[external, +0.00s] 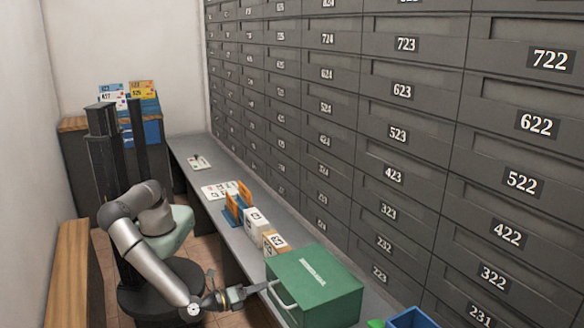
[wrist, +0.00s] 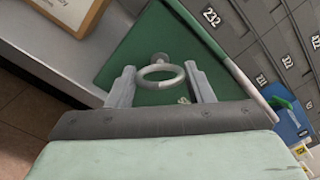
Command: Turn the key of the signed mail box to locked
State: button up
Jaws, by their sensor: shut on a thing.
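The signed mail box is a green box (external: 315,290) at the front of the grey counter, with a pale label on its lid. Its green side fills the middle of the wrist view (wrist: 125,65). A grey ring-shaped key (wrist: 160,72) stands out from a round lock on that side. In the external view my gripper (external: 266,287) reaches the box's left side, beside a white handle (external: 283,298). The key's exact turn is hard to tell.
Numbered grey mailboxes (external: 400,130) line the right wall. White and orange boxes (external: 257,222) and papers (external: 220,190) lie along the counter behind the green box. A blue bin (external: 410,318) is at the front. A wooden bench (external: 70,275) stands on the left.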

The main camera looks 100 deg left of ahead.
jog(key=n+b, duration=0.1)
jog(key=n, duration=0.3)
jog(key=shift+f+n, duration=0.1)
jog(key=shift+n, duration=0.2)
jog(key=shift+o, duration=0.2)
jog(key=shift+n+b, duration=0.8)
jog(key=shift+n, duration=1.2)
jog(key=o, duration=1)
jog(key=shift+c, duration=0.2)
jog(key=shift+s+d, duration=0.1)
jog(key=p+v, duration=0.3)
jog(key=v, duration=1.4)
jog(key=shift+s, duration=0.15)
